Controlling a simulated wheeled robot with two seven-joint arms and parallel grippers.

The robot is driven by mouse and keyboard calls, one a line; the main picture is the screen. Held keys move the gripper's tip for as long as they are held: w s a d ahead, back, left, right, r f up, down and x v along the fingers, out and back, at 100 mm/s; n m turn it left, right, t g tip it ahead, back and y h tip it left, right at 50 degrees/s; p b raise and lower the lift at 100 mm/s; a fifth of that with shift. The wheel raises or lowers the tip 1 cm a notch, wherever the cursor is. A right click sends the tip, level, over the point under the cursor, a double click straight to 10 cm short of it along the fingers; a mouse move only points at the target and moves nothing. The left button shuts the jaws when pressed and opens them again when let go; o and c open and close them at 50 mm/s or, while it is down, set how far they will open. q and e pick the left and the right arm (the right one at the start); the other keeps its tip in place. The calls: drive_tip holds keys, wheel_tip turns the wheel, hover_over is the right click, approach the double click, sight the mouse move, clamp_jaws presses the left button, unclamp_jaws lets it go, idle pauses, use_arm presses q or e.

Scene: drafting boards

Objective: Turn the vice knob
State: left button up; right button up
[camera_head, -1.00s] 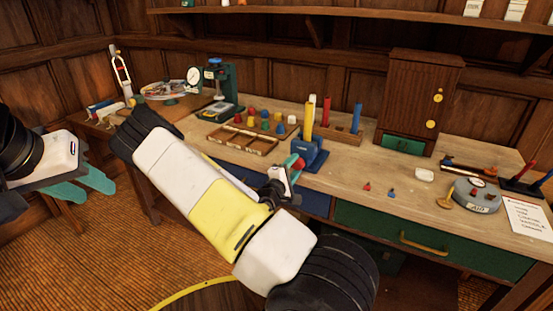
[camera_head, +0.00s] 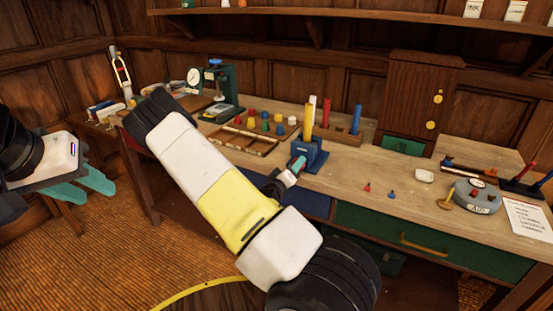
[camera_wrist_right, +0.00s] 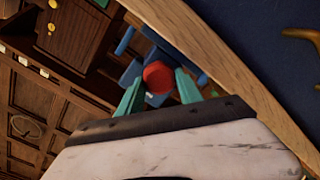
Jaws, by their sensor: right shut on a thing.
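The blue vice (camera_head: 312,158) stands at the front edge of the workbench, with a yellow upright piece above it. Its red knob (camera_wrist_right: 158,77) faces my right wrist camera. My right gripper (camera_head: 297,166) is at the front of the vice. In the right wrist view its teal fingers (camera_wrist_right: 159,90) are on either side of the red knob and shut on it. In the head view the knob is mostly hidden by the gripper. My left gripper (camera_head: 90,183) is at the far left, away from the bench, with its fingers apart and empty.
The workbench (camera_head: 345,182) carries a wooden tray (camera_head: 243,141) with several coloured pegs behind it, a green gauge stand (camera_head: 222,90), and a round grey device (camera_head: 477,196). A green drawer (camera_head: 430,240) is below. The bench top right of the vice is fairly clear.

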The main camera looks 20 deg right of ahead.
drive_tip(key=m, duration=2.3)
drive_tip(key=shift+s+d+f+m, duration=0.2)
drive_tip(key=shift+s+m, duration=0.1)
drive_tip(key=shift+s, duration=0.1)
drive_tip(key=o, duration=1.4)
drive_tip(key=shift+r, duration=0.1)
drive_tip(key=shift+c, duration=0.2)
drive_tip(key=v, duration=0.7)
drive_tip(key=shift+s+a, duration=0.2)
drive_tip(key=shift+a, duration=0.1)
